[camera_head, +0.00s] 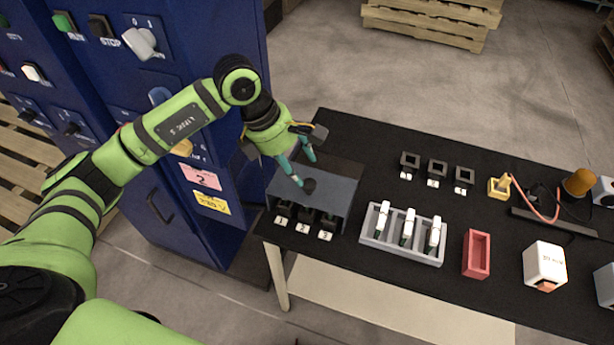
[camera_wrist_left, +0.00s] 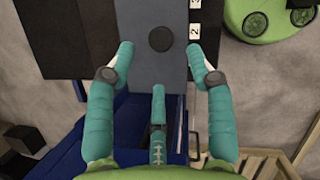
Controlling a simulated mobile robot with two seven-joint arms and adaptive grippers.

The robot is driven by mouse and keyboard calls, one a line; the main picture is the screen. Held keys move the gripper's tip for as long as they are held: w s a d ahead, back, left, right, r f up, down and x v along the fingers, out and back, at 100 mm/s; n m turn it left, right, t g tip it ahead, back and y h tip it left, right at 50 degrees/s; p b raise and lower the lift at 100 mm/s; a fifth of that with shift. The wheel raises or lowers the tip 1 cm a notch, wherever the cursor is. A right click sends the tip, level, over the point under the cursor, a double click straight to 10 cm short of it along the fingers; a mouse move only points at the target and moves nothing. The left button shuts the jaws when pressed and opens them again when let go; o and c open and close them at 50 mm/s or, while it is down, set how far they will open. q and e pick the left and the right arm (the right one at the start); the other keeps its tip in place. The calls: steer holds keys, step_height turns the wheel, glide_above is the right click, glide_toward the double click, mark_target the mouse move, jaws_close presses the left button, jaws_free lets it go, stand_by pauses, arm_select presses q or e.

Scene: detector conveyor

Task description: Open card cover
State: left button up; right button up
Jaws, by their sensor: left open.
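The card cover (camera_head: 331,198) is a blue-grey panel at the near left end of the black table, with a round black knob (camera_head: 310,186) on it. Dark card slots with labels 1, 2 and 3 (camera_head: 304,227) show at its near edge. In the left wrist view, the cover (camera_wrist_left: 145,76) lies ahead, with its knob (camera_wrist_left: 161,39) between and just beyond the fingertips. My left gripper (camera_head: 302,167) is open and empty over the cover, its teal fingers spread and close to the knob. Whether a finger touches the cover is unclear. My right gripper is out of view.
A grey rack (camera_head: 372,244) with several white cards stands right of the cover. A red tray (camera_head: 476,254), a white box (camera_head: 545,265) and several black square holders (camera_head: 437,167) are farther right. A blue cabinet (camera_head: 226,60) stands close on the left.

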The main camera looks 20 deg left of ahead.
mark_target(309, 183)
arm_select(q)
steer(key=p+x, duration=0.1)
steer(key=x, duration=0.4)
steer(key=shift+d, duration=0.1)
steer(key=shift+d+f+p, duration=0.15)
steer(key=shift+f+p, duration=0.15)
steer(key=shift+f, duration=0.05)
jaws_close()
